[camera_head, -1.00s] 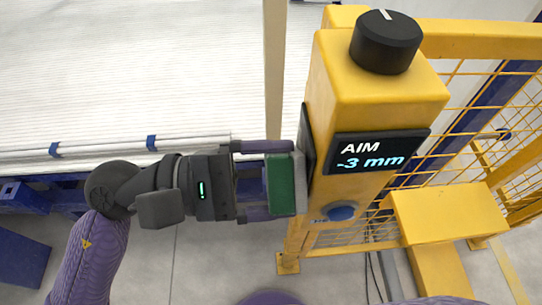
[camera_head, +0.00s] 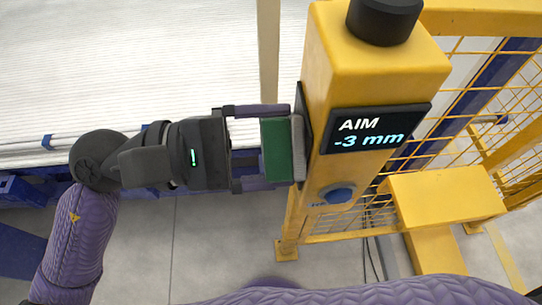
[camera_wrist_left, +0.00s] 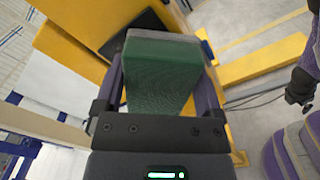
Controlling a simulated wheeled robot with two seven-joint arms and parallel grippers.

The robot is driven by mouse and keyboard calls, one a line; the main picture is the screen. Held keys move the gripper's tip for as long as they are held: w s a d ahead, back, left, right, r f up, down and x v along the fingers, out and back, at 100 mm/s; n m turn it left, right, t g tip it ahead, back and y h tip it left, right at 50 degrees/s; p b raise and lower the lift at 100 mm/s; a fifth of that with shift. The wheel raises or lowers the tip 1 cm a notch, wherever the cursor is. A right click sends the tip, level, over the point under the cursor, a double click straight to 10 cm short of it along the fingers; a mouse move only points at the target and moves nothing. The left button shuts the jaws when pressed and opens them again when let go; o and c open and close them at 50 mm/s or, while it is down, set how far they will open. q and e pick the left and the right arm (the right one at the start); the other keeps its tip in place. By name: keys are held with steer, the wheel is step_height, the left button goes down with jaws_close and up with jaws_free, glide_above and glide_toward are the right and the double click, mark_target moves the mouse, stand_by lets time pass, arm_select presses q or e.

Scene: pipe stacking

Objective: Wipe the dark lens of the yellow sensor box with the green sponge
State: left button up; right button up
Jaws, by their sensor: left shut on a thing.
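The yellow sensor box (camera_head: 335,80) stands upright at the right of centre in the head view. Its dark lens (camera_head: 304,120) is on the left face, seen nearly edge-on. My left gripper (camera_head: 278,148) is shut on the green sponge (camera_head: 276,152), which has a grey layer on its right side. The grey layer is right against the lens or very close; I cannot tell if they touch. In the left wrist view the sponge (camera_wrist_left: 158,75) hides most of the lens (camera_wrist_left: 115,45). A dark end of my right arm (camera_wrist_left: 300,85) shows at the right edge there, too unclear to read.
The box carries a black knob (camera_head: 384,18), a display (camera_head: 376,128) reading AIM -3 mm and a blue button (camera_head: 337,194). A yellow mesh fence (camera_head: 470,90) stands behind it. A yellow block (camera_head: 440,198) sits at the right. A white ribbed surface (camera_head: 120,60) lies left.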

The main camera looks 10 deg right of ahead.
mark_target(272, 178)
arm_select(q)
steer(key=w+b, duration=0.1)
steer(key=w, duration=0.2)
steer(key=shift+w+b, duration=0.2)
steer(key=shift+b, duration=0.1)
steer(key=shift+r+p, duration=0.5)
steer(key=shift+r, duration=0.35)
steer(key=shift+s+f, duration=0.1)
steer(key=shift+s, duration=1.95)
steer(key=s+p, duration=0.2)
steer(key=p, duration=0.1)
steer(key=shift+s+r, duration=0.3)
steer(key=shift+s+f, duration=0.1)
steer(key=shift+s, duration=0.05)
steer(key=shift+f, duration=0.2)
steer(key=shift+a+b, duration=0.4)
steer(key=shift+a, duration=2.5)
